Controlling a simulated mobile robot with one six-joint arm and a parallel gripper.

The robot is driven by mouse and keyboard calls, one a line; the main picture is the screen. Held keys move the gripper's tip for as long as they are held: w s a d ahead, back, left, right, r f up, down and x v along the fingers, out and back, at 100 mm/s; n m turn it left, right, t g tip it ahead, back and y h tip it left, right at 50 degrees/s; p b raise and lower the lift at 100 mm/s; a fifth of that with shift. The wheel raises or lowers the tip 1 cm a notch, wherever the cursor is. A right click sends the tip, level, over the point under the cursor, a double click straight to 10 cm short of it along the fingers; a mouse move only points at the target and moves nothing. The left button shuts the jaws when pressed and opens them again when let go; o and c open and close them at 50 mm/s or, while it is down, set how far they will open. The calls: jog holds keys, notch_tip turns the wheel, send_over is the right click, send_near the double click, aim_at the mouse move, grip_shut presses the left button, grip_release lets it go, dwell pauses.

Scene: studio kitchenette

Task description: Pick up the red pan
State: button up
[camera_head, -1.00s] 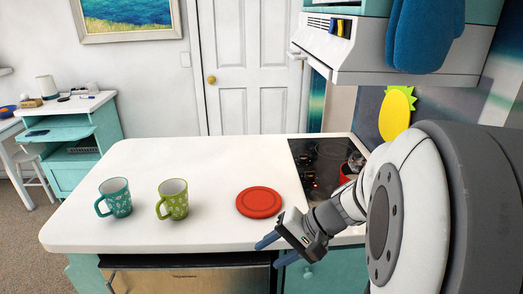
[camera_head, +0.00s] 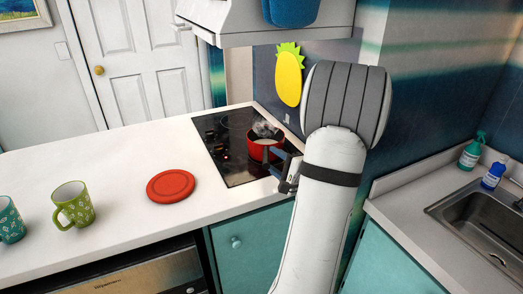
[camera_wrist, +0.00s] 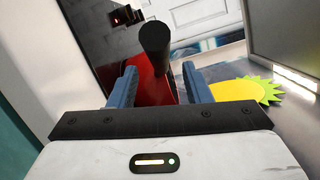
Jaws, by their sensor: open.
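The red pan (camera_head: 258,150) stands on the black cooktop, with steam above it. In the wrist view the pan's red side (camera_wrist: 148,84) shows between and beyond the fingers. Its dark round handle (camera_wrist: 155,42) points toward the camera, in the gap between the two blue fingers. My gripper (camera_head: 280,168) is at the front right of the pan, partly hidden behind my arm in the head view. In the wrist view my gripper (camera_wrist: 158,86) is open, with a finger on each side of the handle. I cannot tell whether either finger touches it.
The cooktop (camera_head: 217,139) is set in the white counter (camera_head: 112,160). A red round plate or lid (camera_head: 170,186) and a green mug (camera_head: 73,204) stand to the left. The hood (camera_head: 240,22) hangs above. A yellow pineapple decoration (camera_head: 289,78) is on the wall behind.

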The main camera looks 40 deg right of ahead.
aim_at(265, 151)
jog(key=w+p, duration=0.1)
jog(key=w, duration=0.4)
jog(key=shift+c, duration=0.4)
grip_shut()
jog(key=shift+d, duration=0.1)
